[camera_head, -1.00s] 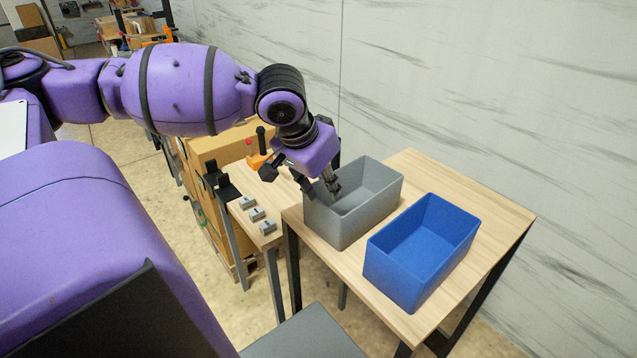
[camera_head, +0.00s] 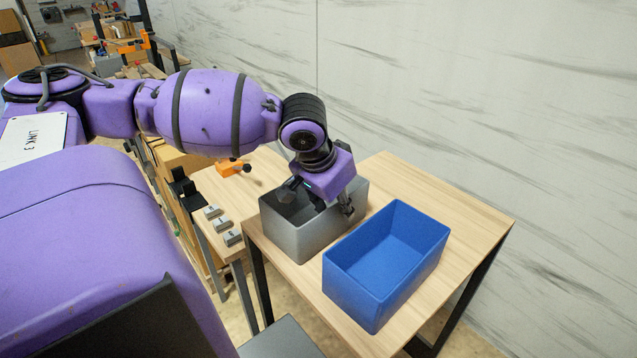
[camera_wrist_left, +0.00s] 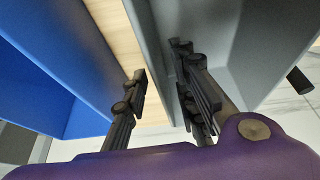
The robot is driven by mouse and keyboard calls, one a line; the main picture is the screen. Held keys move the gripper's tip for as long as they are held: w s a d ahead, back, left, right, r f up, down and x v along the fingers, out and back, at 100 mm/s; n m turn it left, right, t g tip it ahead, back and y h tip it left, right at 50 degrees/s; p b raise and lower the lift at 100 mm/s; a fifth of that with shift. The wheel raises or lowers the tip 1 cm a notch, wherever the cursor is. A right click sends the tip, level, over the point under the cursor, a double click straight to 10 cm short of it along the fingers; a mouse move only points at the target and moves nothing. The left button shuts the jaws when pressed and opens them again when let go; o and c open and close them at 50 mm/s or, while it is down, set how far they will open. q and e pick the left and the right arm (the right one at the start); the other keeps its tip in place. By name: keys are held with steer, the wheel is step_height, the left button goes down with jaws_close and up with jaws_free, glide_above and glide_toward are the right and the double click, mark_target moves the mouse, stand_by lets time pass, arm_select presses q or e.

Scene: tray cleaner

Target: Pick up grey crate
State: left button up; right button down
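The grey crate (camera_head: 312,237) is an open box on the wooden table, left of the blue crate (camera_head: 385,262). My left gripper (camera_head: 334,207) points down at the grey crate's wall that faces the blue crate. In the left wrist view, the open fingers (camera_wrist_left: 163,88) stand on either side of that grey wall (camera_wrist_left: 152,50). One finger is outside, over the strip of table between the crates; the other is inside the grey crate. A gap shows between the fingers and the wall. My right gripper is not in view.
The blue crate stands close beside the grey one, with a narrow gap. The table (camera_head: 455,205) is clear behind and to the right. A lower side table at left holds several small grey blocks (camera_head: 222,225) and an orange item (camera_head: 233,168). A marbled wall stands behind.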

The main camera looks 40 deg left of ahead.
arm_select(q)
steer(key=x, duration=0.3)
steer(key=shift+f+b, duration=0.35)
steer(key=shift+b, duration=0.05)
steer(key=shift+r, duration=0.15)
jaws_close()
steer(key=shift+r, duration=0.1)
